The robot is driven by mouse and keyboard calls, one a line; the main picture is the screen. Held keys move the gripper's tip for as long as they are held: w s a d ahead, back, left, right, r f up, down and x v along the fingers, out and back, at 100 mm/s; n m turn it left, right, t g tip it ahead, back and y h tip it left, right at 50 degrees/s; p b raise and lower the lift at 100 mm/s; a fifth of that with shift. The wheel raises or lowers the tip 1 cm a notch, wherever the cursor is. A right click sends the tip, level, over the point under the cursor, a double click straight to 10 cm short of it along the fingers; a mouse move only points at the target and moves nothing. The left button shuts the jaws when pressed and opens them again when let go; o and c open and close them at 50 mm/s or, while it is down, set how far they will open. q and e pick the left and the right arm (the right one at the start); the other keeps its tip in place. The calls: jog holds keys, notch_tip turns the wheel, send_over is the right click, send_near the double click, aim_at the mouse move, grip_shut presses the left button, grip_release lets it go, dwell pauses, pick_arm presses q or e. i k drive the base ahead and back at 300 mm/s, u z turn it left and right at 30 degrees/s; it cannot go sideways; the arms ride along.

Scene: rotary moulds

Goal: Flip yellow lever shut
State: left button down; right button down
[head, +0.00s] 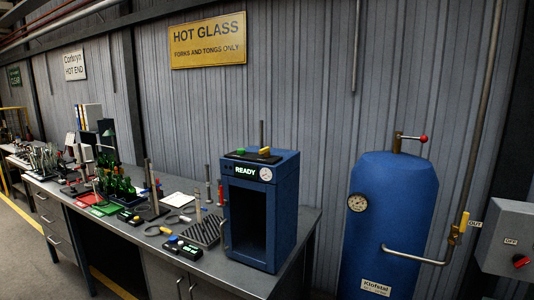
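A yellow lever (464,221) sits on the pipe valve at the right, beside a small tag reading OUT. It stands upright, roughly in line with the pipe (487,90) that rises above it. A lower pipe (410,256) runs from the valve to the blue tank (392,220) labelled Klofstal. Another small yellow handle (264,151) lies on top of the blue cabinet (285,222), whose display reads READY. Neither of my grippers is in view.
A grey workbench (308,222) with bottles and tools runs along the wall to the left. The tank has a gauge (357,203) and a red-knobbed top handle (423,139). A grey switch box (512,240) with a red knob stands right of the valve. Floor shows at far left.

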aim_at(266, 151)
jog(key=k, duration=0.45)
jog(key=z, duration=0.8)
jog(key=i, duration=0.8)
jog(key=z, duration=0.1)
